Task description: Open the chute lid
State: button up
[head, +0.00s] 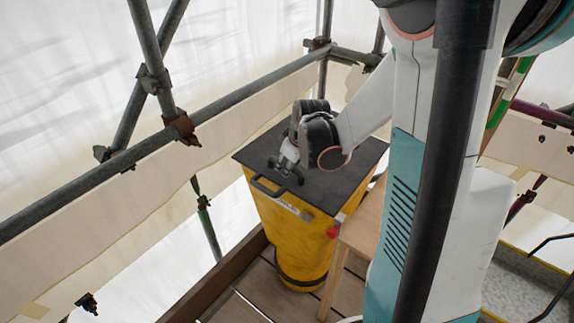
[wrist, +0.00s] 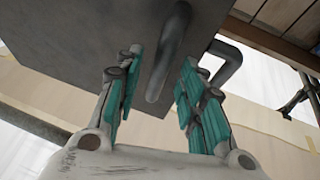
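The chute is a yellow tapered bin (head: 298,240) standing on the wooden deck. Its dark grey lid (head: 345,180) lies flat on top, closed. A dark bar handle (head: 267,188) shows at the lid's near left edge. My gripper (head: 286,171) is low over the lid, just behind this handle. In the wrist view, the lid (wrist: 85,45) fills the upper left. My gripper (wrist: 161,62) is open there, with a dark rounded bar (wrist: 170,55) between its teal-padded fingers. The bar looks free of both pads; its depth relative to the fingertips is unclear. A bent dark bar also shows behind the right finger.
A wooden stool or table (head: 362,228) stands close to the bin's right. A red knob (head: 333,231) is on the bin's side. Scaffold tubes (head: 230,105) and pale boards (head: 150,180) run along the left and behind.

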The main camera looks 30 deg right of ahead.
jog(key=shift+w+f, duration=0.1)
jog(key=shift+f, duration=0.1)
grip_shut()
jog(key=shift+r, duration=0.1)
